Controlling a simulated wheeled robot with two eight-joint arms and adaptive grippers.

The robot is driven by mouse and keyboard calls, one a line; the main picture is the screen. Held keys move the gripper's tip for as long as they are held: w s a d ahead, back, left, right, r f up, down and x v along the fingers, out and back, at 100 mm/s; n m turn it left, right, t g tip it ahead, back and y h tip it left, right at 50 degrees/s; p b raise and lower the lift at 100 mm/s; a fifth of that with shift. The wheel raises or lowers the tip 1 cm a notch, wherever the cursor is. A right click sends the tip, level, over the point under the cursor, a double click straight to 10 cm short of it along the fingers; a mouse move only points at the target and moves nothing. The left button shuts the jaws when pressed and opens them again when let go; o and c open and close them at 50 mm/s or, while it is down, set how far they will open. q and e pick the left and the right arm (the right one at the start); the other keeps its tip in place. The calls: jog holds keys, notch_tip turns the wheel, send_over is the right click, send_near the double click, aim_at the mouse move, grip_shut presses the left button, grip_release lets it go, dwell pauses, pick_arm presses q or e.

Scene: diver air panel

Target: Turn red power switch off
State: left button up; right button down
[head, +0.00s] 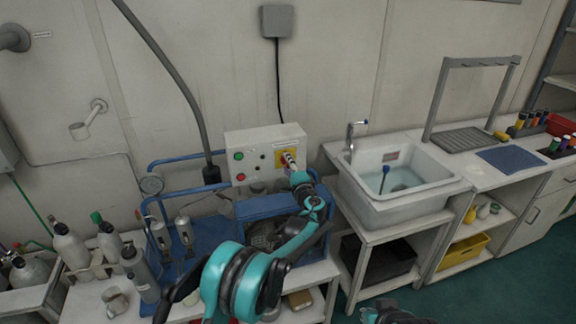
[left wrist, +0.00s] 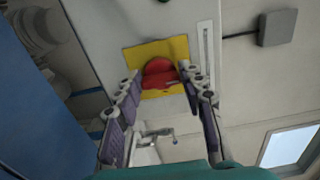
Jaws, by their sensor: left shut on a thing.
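The red power switch (left wrist: 160,75) sits on a yellow plate (left wrist: 182,50) on the front of the white control box (head: 262,140). In the head view the yellow plate also shows, with the switch largely hidden by my left gripper (head: 288,160). In the left wrist view my left gripper (left wrist: 162,95) has its two fingers on either side of the red knob, shut on it. The knob's exact turn position is hard to tell. Part of my right arm shows at the bottom edge of the head view; its fingers cannot be made out.
A blue machine frame (head: 185,190) stands below the box. A sink (head: 392,185) with a tap stands to the right. Gas bottles (head: 70,245) stand at the left. A grey hose (head: 175,75) runs down the wall behind the frame.

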dwell(0.3)
pick_arm(q)
jog(key=o, duration=1.2)
jog(key=shift+c, duration=0.2)
jog(key=v, duration=1.2)
